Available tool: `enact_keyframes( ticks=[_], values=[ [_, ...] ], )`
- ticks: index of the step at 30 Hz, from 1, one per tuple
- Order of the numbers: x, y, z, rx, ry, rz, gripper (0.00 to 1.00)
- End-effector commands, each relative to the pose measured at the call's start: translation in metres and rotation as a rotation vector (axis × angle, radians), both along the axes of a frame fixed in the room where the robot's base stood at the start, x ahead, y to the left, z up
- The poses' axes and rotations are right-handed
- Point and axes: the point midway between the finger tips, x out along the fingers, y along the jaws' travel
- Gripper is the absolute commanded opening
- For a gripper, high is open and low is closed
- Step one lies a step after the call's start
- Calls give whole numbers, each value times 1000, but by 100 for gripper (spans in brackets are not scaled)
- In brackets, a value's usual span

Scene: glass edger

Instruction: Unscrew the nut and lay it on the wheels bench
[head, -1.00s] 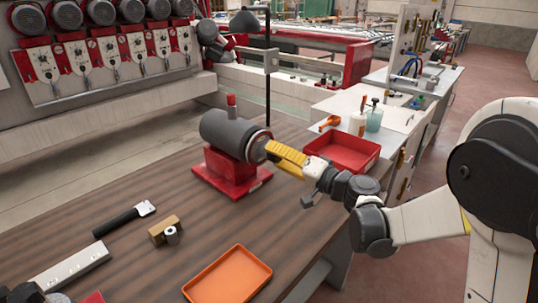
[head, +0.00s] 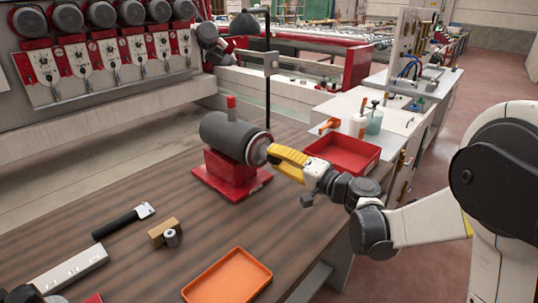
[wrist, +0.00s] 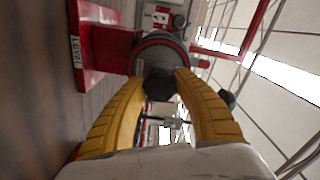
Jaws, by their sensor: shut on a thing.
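A grey cylindrical motor unit (head: 226,134) sits on a red base (head: 228,177) on the brown wooden bench (head: 195,205). Its round flange faces my gripper (head: 270,152), whose yellow fingers reach it from the right. In the wrist view, my gripper (wrist: 160,85) is shut on a dark nut (wrist: 158,84) at the centre of the flange (wrist: 152,52). The fingers hold it from two sides. The nut is hidden behind the fingers in the head view. I cannot tell how far it is threaded on.
An orange tray (head: 228,278), a wooden block (head: 161,231), a small metal cylinder (head: 171,239) and a black-handled tool (head: 122,221) lie on the bench. A red tray (head: 342,153) stands behind my gripper. A thin black post (head: 267,90) rises behind the motor.

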Motion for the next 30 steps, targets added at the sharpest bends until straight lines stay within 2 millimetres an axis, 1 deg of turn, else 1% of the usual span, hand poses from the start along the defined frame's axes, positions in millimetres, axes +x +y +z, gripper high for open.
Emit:
enact_keyframes(
  ticks=[4, 7, 30],
  values=[
    [0, 0, 0, -20, -26, 0, 0],
    [0, 0, -1, -105, -134, 0, 0],
    [-1, -1, -1, -1013, -1299, 0, 0]
  ],
)
